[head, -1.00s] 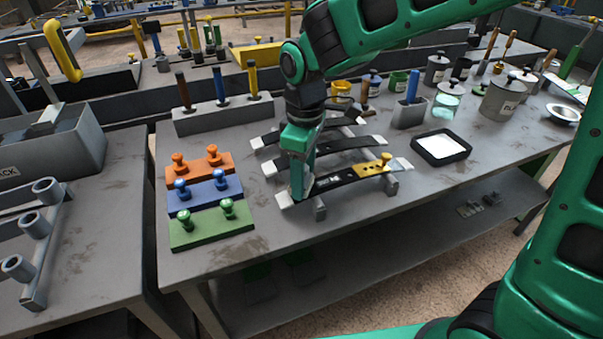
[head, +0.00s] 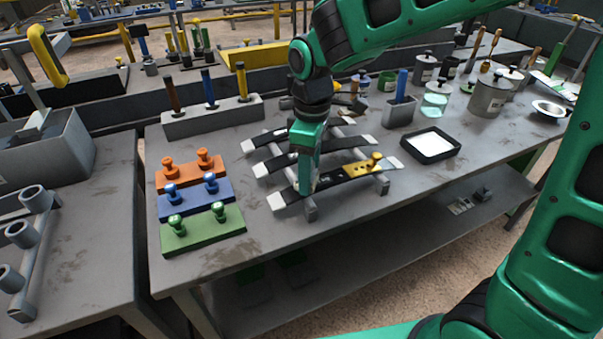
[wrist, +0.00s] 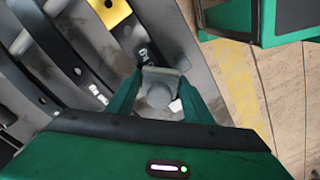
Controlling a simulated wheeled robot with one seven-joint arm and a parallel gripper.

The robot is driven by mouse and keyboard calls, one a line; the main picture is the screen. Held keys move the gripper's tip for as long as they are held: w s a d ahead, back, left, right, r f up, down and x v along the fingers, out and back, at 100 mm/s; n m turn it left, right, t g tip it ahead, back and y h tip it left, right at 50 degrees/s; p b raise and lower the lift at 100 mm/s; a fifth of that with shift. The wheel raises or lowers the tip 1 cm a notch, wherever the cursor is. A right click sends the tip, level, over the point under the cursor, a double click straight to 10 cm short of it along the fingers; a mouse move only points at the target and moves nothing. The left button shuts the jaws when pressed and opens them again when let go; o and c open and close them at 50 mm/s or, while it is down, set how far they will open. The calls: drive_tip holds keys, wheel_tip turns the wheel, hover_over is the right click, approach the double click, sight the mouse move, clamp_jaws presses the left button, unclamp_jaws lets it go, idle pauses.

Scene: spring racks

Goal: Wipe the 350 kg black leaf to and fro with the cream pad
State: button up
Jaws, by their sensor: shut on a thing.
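The front black leaf (head: 331,180) lies across grey supports as the nearest of several dark leaves with pale ends. Its printed mark (wrist: 143,54) is too small to read, so I cannot confirm 350 kg. A yellow knobbed piece (head: 364,169) sits on its right part. My gripper (head: 305,189) points down over the leaf's left part. In the wrist view its fingers (wrist: 160,100) are shut on the round knob of a small pad (wrist: 162,72), which looks greyish cream there. The pad is over the leaf; contact cannot be told. The gripper hides the pad in the head view.
Orange (head: 192,172), blue (head: 197,195) and green (head: 203,228) knobbed blocks stand left of the leaves. A black-rimmed tray (head: 430,157) with a white inside lies right. A grey holder (head: 212,117) with upright handles and several cans are behind. The bench front edge is close.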

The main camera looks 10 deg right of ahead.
drive_tip(key=shift+w+d, duration=0.25)
drive_tip(key=shift+d, duration=0.55)
drive_tip(key=shift+w+d, duration=0.2)
drive_tip(key=shift+d, duration=0.6)
drive_tip(key=shift+s+a+f, duration=0.2)
drive_tip(key=shift+s+a, duration=0.15)
drive_tip(key=shift+a, duration=0.75)
drive_tip(key=shift+s+a+f, duration=0.15)
drive_tip(key=shift+s+a, duration=0.15)
drive_tip(key=shift+a, duration=0.8)
drive_tip(key=shift+s+a+f, duration=0.2)
drive_tip(key=shift+s+a, duration=0.15)
drive_tip(key=shift+a, duration=0.75)
drive_tip(key=shift+w+d+r, duration=0.1)
drive_tip(key=shift+w+d, duration=0.05)
drive_tip(key=shift+d, duration=0.4)
drive_tip(key=shift+w+d+r, duration=0.15)
drive_tip(key=shift+w+d, duration=0.05)
drive_tip(key=shift+d, duration=0.4)
drive_tip(key=shift+w+d+r, duration=0.1)
drive_tip(key=shift+w+d, duration=0.05)
drive_tip(key=shift+d, duration=0.4)
drive_tip(key=shift+w+d+r, duration=0.1)
drive_tip(key=shift+w+d, duration=0.15)
drive_tip(key=shift+d, duration=0.55)
drive_tip(key=shift+w+d, duration=0.25)
drive_tip(key=shift+d, duration=0.55)
drive_tip(key=shift+r, duration=0.15)
drive_tip(key=shift+r, duration=2.9)
drive_tip(key=shift+r, duration=0.1)
